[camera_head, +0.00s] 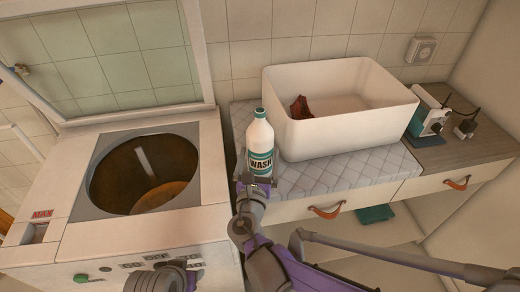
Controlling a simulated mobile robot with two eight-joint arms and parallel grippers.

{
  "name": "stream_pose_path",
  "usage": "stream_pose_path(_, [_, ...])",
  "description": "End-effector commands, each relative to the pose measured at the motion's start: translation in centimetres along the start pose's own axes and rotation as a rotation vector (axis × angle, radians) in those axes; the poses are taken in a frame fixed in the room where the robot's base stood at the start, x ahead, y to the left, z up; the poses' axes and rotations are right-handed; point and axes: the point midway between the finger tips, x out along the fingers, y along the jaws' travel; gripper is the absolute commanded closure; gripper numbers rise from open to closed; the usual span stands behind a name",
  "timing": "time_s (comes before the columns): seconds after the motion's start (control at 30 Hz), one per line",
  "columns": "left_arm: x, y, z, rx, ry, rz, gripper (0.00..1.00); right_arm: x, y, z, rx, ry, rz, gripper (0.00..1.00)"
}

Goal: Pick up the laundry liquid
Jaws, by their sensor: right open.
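The laundry liquid is a white bottle (260,135) with a teal cap and a teal label reading "WASH". It stands upright on the quilted grey counter top, close to its left edge. My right gripper (257,180) is open at the lower front of the bottle. Its fingers hide the bottle's base, and I cannot tell whether they touch it. My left gripper (178,265) shows only in part at the bottom edge, in front of the washer and away from the bottle. Its jaws cannot be made out.
A top-loading washer (135,238) with its lid (110,55) raised stands at left. A white tub (335,130) holding a brown item (300,107) is right behind the bottle. Drawers with leather pulls (326,212) are below. A small teal-and-white device (428,115) sits at right.

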Motion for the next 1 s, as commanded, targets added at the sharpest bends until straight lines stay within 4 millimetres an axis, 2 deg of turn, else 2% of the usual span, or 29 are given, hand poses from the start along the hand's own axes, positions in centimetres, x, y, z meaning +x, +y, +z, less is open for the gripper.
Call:
stream_pose_path(0.03, [0.0,0.0,0.0,0.000,0.000,0.000,0.50,0.9,-0.1,-0.1,0.000,0.000,-0.002,0.00])
stream_pose_path(0.17, [-0.1,0.0,0.0,0.000,0.000,0.000,0.50,2.1,0.0,0.0,0.000,0.000,-0.001,0.00])
stream_pose_path(0.43, [-0.1,0.0,0.0,0.000,0.000,0.000,0.50,2.4,0.0,0.0,0.000,0.000,0.000,0.00])
stream_pose_path(0.9, [-0.1,0.0,0.0,0.000,0.000,0.000,0.50,2.3,0.0,0.0,0.001,0.000,0.000,0.85])
stream_pose_path(1.0, [-0.1,0.0,0.0,0.000,0.000,0.000,0.50,2.3,0.0,0.0,0.001,0.000,0.000,1.00])
